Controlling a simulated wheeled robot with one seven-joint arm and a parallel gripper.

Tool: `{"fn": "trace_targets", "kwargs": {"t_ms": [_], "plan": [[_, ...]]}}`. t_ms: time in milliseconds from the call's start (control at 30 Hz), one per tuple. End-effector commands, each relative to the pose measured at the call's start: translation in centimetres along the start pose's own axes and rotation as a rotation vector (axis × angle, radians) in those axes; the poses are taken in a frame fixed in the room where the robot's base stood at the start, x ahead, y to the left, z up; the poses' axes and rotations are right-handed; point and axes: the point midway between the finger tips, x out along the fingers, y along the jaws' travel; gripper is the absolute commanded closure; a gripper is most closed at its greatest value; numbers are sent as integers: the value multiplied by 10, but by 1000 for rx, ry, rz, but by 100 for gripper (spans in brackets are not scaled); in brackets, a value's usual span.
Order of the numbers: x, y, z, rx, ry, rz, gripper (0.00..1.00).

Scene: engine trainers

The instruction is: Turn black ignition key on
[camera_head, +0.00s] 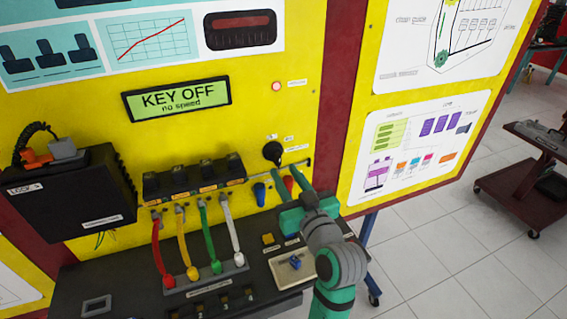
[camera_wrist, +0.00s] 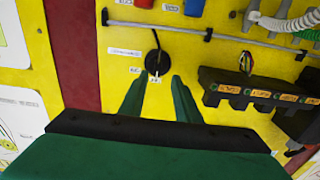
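The black ignition key (camera_head: 272,151) is a round black knob on the yellow panel, right of the display. In the wrist view the key (camera_wrist: 157,62) lies just beyond my fingertips, roughly centred between them. My gripper (camera_head: 289,172) has green fingers and is in front of the panel, below and right of the key in the head view. In the wrist view my gripper (camera_wrist: 158,82) is open with nothing between its fingers. Whether a fingertip touches the panel cannot be told. The display (camera_head: 177,99) reads "KEY OFF, no speed".
A thin grey rail (camera_wrist: 170,31) runs across the panel near the key. Blue and red connectors (camera_head: 259,194) hang close to my gripper. A black coil block (camera_head: 194,180) with coloured leads and a black box (camera_head: 72,192) are to the left.

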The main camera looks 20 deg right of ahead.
Motion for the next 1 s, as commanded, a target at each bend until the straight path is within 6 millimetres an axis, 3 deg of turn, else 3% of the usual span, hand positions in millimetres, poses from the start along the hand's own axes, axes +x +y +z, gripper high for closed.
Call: {"fn": "trace_targets", "kwargs": {"t_ms": [100, 300, 733, 867, 1000], "plan": [[20, 4, 0, 1, 0, 5, 70], [41, 11, 0, 1, 0, 16, 70], [51, 10, 1, 1, -1, 15, 70], [51, 9, 1, 1, -1, 14, 99], [51, 14, 0, 2, 0, 16, 100]]}}
